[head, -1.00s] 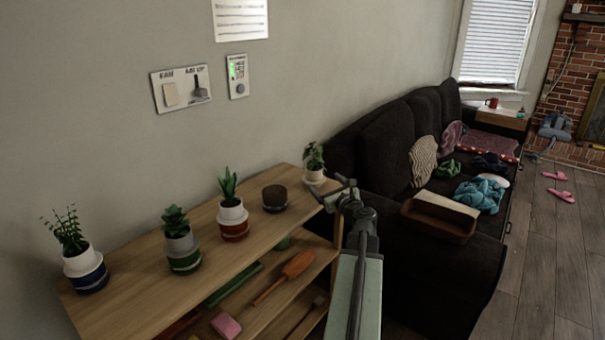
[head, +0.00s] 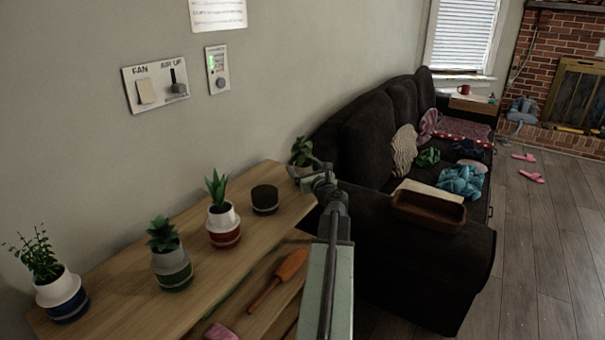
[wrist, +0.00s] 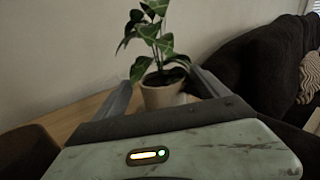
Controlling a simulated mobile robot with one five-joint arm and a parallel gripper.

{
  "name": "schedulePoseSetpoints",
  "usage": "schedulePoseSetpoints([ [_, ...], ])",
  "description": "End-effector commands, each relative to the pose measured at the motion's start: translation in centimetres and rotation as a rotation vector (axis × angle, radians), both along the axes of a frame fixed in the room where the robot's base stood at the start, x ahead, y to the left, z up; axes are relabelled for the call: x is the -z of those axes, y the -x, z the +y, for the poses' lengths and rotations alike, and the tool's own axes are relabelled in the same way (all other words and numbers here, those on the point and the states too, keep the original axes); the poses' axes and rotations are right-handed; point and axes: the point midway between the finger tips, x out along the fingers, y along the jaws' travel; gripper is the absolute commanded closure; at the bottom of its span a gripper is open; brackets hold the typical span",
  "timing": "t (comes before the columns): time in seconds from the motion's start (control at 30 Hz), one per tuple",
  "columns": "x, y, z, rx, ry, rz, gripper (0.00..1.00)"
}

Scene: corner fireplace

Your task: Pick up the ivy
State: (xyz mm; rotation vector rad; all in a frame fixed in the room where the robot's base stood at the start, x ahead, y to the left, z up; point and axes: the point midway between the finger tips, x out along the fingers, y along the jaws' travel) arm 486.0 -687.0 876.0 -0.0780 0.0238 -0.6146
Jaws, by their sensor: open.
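The ivy (head: 302,150), a leafy green plant in a pale pot, stands upright at the far right end of the wooden shelf, by the wall. In the wrist view the ivy (wrist: 150,32) has broad leaves with pale veins, and its beige pot (wrist: 160,95) is directly ahead. My gripper (wrist: 161,84) is open and empty, with one finger to each side of the pot in that view. I cannot tell whether the fingers touch it. In the head view my gripper (head: 316,172) partly hides the pot.
The wooden shelf (head: 125,283) also holds a dark round pot (head: 265,199) and several plants in banded pots, including a red-banded one (head: 224,228). A dark sofa (head: 355,150) stands close on the right, with a brown tray (head: 428,210) on its arm. Open floor (head: 545,250) lies further right.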

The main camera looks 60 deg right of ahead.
Motion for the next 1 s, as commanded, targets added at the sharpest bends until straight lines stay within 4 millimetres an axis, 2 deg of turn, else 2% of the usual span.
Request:
schedulePoseSetpoints([
  [0.1, -0.3, -1.7, -1.8, 0.001, 0.0, 0.0, 0.16],
  [0.2, -0.2, -2.9, -2.7, 0.002, 0.0, 0.0, 0.16],
  [0.43, -0.2, -3.1, -2.7, 0.003, 0.0, 0.0, 0.16],
  [0.6, -0.2, -3.0, -2.7, 0.004, 0.0, 0.0, 0.64],
  [1.0, -0.4, -3.0, -2.7, 0.004, 0.0, 0.0, 0.64],
])
